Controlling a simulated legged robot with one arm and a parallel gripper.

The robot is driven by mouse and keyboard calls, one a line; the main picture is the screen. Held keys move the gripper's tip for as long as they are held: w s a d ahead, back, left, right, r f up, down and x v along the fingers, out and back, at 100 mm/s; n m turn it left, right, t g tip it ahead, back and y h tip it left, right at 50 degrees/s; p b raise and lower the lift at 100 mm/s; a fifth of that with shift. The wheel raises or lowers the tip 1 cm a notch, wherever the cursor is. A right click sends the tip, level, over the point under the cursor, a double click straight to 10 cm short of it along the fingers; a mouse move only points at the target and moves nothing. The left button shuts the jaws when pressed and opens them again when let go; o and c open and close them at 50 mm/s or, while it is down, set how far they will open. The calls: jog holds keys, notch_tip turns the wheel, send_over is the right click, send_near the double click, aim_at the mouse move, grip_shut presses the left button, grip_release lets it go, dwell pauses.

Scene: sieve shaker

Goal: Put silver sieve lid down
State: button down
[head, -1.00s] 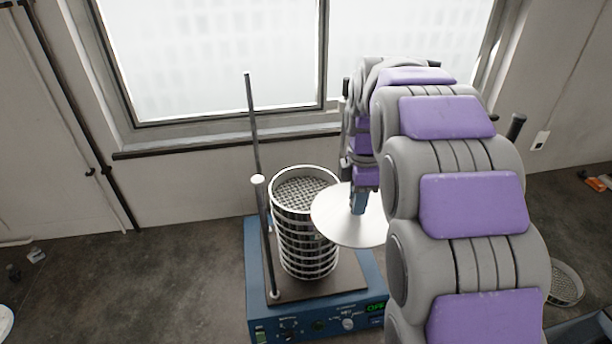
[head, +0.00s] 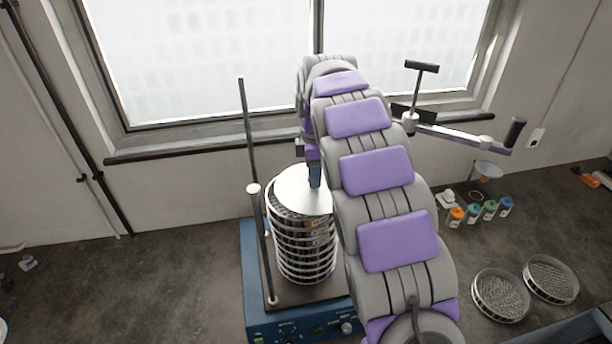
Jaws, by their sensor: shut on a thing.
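The silver sieve lid (head: 293,188) is a flat, pale disc, seen in the head view over the top of the sieve stack (head: 306,262). My gripper (head: 315,178) is shut on the lid from above. The lid covers most of the stack's open top, but I cannot tell whether it touches the rim. The stack of metal sieves stands upright on the blue shaker base (head: 252,285). My arm hides the lid's right edge and the right part of the shaker.
A tall rod (head: 250,130) and a shorter white-topped post (head: 254,189) rise left of the stack. Two loose sieves (head: 500,296) (head: 551,279) and several small bottles (head: 474,213) are on the right.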

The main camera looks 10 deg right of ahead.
aim_at(303, 179)
jog(key=w+a, duration=0.1)
jog(key=a, duration=0.1)
jog(key=w+a, duration=0.1)
jog(key=w, duration=0.1)
jog(key=shift+w+a+f, duration=0.1)
jog(key=shift+a+f, duration=0.05)
jog(key=shift+a, duration=0.25)
jog(key=shift+d+f, duration=0.2)
jog(key=shift+d, duration=0.15)
jog(key=f, duration=0.1)
jog(key=d+f, duration=0.1)
jog(key=f, duration=0.1)
jog(key=shift+d+f+p, duration=0.1)
jog(key=shift+d+p, duration=0.05)
jog(key=shift+p, duration=0.25)
jog(key=shift+a, duration=0.25)
jog(key=c, duration=0.8)
grip_release()
jog(key=shift+a, duration=0.6)
jog(key=shift+o, duration=0.2)
jog(key=shift+d, duration=0.55)
jog(key=shift+d+r, duration=0.1)
jog(key=shift+r, duration=0.4)
notch_tip(303, 179, up, 11)
jog(key=p, duration=0.2)
jog(key=shift+a, duration=0.25)
jog(key=shift+a, duration=0.15)
